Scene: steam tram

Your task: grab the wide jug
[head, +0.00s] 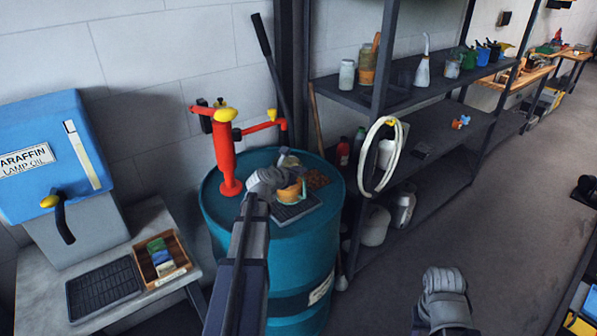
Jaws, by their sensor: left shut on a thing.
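The wide jug (292,192), orange-tan and partly hidden, is over the top of the blue drum (285,236). My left gripper (275,181) reaches in over the drum and is shut on the jug. The gripper covers the jug's left side. I cannot tell whether the jug rests on the dark grate (297,210) or is just above it. My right gripper (444,282) is low at the right over the floor, away from the drum; its fingers do not show clearly.
A red hand pump (226,152) stands on the drum, left of the jug. A dark shelf (345,92) with jars and a hanging white hose (371,172) is close on the right. A blue paraffin cabinet (62,150) stands at the left.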

